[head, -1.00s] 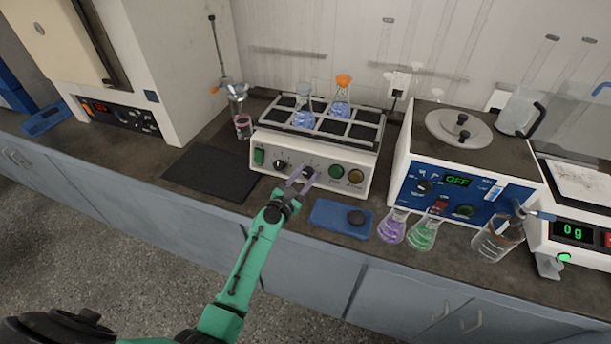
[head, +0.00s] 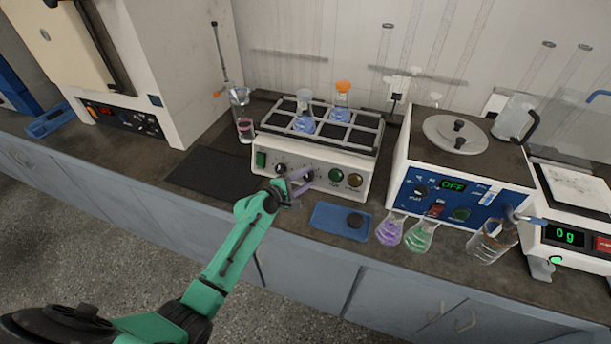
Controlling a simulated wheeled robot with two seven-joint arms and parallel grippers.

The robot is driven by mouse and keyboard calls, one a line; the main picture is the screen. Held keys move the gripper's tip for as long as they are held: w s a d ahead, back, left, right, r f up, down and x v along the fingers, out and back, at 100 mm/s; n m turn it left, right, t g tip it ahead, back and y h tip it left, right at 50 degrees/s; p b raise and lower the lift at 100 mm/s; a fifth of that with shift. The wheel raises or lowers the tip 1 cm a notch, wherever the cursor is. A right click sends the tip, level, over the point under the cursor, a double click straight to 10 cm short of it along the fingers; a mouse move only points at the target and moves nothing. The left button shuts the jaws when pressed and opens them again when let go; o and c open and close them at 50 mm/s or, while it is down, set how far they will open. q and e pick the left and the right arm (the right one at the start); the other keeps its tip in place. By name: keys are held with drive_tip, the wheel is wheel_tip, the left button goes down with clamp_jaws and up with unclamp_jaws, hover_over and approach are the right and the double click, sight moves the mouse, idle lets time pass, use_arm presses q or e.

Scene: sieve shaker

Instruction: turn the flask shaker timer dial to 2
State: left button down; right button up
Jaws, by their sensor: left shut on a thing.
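The flask shaker (head: 270,146) is a white box with a dark-celled rack on top, standing on the bench in the middle of the head view. Its front panel has a green switch, two dark dials, a green button and an amber one. My left gripper (head: 304,175) is at the front panel, its purple fingers shut on the right-hand dial, the timer dial (head: 308,174). The fingers and wrist partly cover the dial, and its setting cannot be read. My right gripper is not in view.
A blue tray (head: 325,222) with a dark round piece lies in front of the shaker. Purple and green flasks (head: 418,237) stand before a blue-fronted bath (head: 412,198). A dark mat (head: 207,168) lies left. Two flasks sit in the shaker rack, one orange-capped (head: 342,98).

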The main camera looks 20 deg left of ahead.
use_arm(q)
drive_tip(key=m, duration=0.1)
drive_tip(key=m+p, duration=0.1)
drive_tip(key=shift+r+m+g, duration=0.2)
drive_tip(key=shift+m+g, duration=0.1)
drive_tip(key=shift+g, duration=0.1)
drive_tip(key=shift+f+m+g+y+p, duration=0.1)
drive_tip(key=shift+m+g+y+p, duration=0.25)
drive_tip(key=shift+m+p, duration=0.6)
drive_tip(key=shift+m, duration=0.25)
drive_tip(key=shift+c, duration=2.2)
unclamp_jaws()
drive_tip(key=shift+s, duration=0.1)
drive_tip(key=shift+s+a, duration=0.15)
drive_tip(key=shift+s, duration=0.15)
drive_tip(key=v, duration=1.3)
drive_tip(key=shift+s+r, duration=0.2)
drive_tip(key=shift+r, duration=0.15)
